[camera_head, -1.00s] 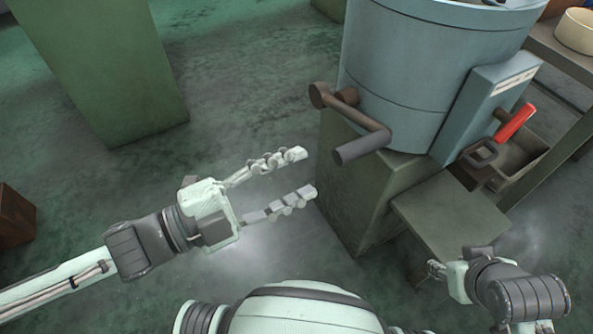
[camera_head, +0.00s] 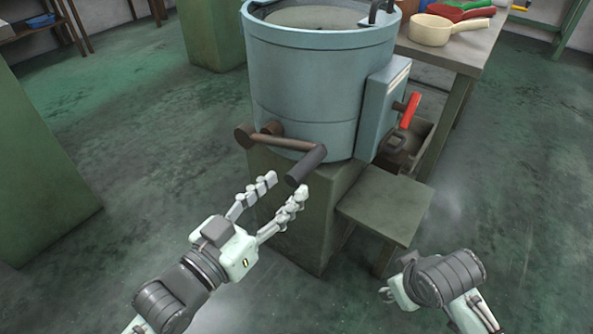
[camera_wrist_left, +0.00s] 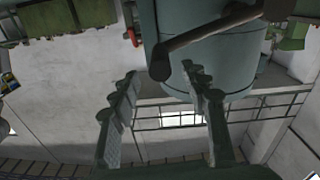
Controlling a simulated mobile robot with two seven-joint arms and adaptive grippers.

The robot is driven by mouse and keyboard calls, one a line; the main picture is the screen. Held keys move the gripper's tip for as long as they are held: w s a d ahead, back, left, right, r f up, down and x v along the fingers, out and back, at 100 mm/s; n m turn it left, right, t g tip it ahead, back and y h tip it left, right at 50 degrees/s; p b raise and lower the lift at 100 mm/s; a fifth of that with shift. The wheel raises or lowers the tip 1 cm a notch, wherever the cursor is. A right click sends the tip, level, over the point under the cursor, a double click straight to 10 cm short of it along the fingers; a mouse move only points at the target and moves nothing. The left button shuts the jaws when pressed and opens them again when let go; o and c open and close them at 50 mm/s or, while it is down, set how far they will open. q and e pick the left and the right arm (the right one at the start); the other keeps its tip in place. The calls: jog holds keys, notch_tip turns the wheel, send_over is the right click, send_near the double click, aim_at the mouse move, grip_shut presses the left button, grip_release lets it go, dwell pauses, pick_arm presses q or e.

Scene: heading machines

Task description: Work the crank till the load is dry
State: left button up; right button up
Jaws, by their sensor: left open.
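The crank (camera_head: 284,142) is a brown arm on the lower front of a round blue-grey drum machine (camera_head: 305,90). Its dark handle grip (camera_head: 306,165) points down toward me. In the left wrist view the grip (camera_wrist_left: 159,62) shows beyond the open left fingers (camera_wrist_left: 160,80). My right gripper (camera_head: 386,293) is low at the right, away from the machine; its fingers are too small to tell open or shut. The load inside the drum is not clearly visible.
The machine stands on a green-grey pedestal (camera_head: 265,220). A small stool (camera_head: 386,205) is at its right, below a red-handled lever (camera_head: 411,110) and a tray. A bench (camera_head: 455,50) behind right holds colored scoops (camera_head: 442,30).

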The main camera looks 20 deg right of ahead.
aim_at(301, 170)
pick_arm(q)
jog(key=x, duration=0.6)
jog(key=shift+w+d, duration=0.15)
jog(key=shift+d, duration=0.05)
grip_shut()
